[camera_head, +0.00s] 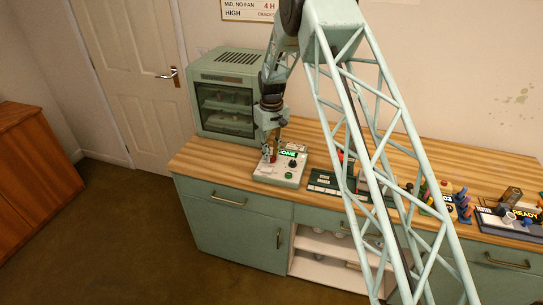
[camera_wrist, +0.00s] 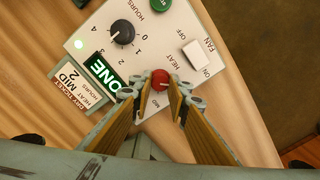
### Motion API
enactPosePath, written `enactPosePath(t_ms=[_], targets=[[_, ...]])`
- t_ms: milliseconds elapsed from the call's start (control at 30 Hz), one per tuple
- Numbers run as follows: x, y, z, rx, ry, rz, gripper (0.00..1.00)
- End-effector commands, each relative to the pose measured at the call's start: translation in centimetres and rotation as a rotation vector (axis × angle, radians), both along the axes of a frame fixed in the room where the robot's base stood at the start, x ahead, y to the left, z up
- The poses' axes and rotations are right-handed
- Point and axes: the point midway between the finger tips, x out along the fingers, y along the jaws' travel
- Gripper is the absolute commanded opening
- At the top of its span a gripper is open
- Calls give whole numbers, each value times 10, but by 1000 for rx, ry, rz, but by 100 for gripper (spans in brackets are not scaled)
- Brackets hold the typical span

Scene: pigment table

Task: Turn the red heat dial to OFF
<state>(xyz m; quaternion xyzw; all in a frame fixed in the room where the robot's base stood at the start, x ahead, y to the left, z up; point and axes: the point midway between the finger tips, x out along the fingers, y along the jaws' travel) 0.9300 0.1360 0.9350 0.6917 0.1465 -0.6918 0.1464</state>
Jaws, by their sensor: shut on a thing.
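The red heat dial (camera_wrist: 160,80) sits on a white control panel (camera_wrist: 95,38), with the printed word HEAT beside it and MID printed near my gripper. A small pale mark shows on the dial; its exact setting is hard to read. My gripper (camera_wrist: 160,84) has its fingers on either side of the dial, closed on it. In the head view my gripper (camera_head: 271,158) points down onto the left part of the control box (camera_head: 265,178), hiding most of the dial. The OFF label of the heat dial is not clearly visible.
Beside the dial are a white FAN switch (camera_wrist: 197,54), a black HOURS dial (camera_wrist: 122,32), a green button (camera_wrist: 161,4) and a lit display (camera_wrist: 104,73). A green oven (camera_head: 224,108) stands behind left. Bottles and trays crowd the counter's right; the counter's left front is clear.

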Motion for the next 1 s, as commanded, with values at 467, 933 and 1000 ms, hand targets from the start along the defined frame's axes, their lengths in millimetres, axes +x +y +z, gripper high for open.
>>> enactPosePath(t_ms=[467,933,1000], targets=[[0,0,0,0,1,8,20],[0,0,1,0,0,7,30],[0,0,3,0,0,7,30]])
